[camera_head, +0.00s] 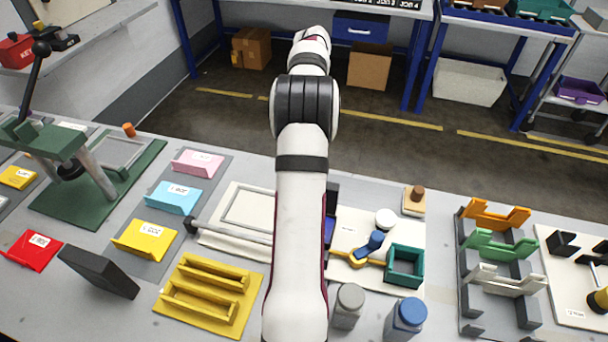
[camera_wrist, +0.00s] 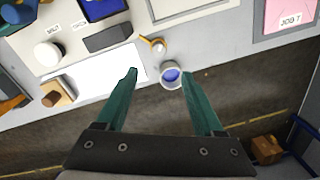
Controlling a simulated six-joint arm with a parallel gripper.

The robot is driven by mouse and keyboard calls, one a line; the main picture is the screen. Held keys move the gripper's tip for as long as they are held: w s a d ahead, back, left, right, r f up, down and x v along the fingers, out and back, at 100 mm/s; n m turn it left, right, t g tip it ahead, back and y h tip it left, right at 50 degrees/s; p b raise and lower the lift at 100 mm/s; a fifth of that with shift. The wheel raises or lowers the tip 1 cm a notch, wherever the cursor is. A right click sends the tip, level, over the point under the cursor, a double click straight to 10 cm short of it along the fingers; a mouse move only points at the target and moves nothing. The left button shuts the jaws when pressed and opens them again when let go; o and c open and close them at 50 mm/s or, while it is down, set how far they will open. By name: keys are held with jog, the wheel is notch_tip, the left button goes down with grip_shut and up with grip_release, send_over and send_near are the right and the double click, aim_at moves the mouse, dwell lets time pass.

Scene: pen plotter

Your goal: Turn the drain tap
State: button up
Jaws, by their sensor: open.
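In the wrist view a small orange-brass tap (camera_wrist: 157,45) sticks out at the edge of the pale plotter board. I take it to be the drain tap. Just beside it is a round grey cup (camera_wrist: 170,74) with blue inside. My gripper (camera_wrist: 160,73) has two green fingers spread wide with nothing held between them. In the picture the cup lies between the fingertips, and the tap lies a little beyond them. I cannot tell the height of the fingers above the bench. In the head view my arm hides the tap, the cup and the gripper.
Grey (camera_head: 348,305) and blue-capped (camera_head: 406,318) jars stand nearer. Floor lies beyond the bench edge.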

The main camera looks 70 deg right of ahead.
jog(key=f+m, duration=0.1)
jog(key=f, duration=0.4)
jog(key=f+m, duration=0.1)
jog(key=f, duration=0.4)
jog(key=f+m, duration=0.1)
jog(key=f, duration=0.4)
jog(key=shift+w+d+f+m+g, duration=0.15)
jog(key=shift+w+f+m+g, duration=0.1)
jog(key=shift+w+m+g, duration=0.15)
jog(key=shift+c, duration=0.2)
grip_shut()
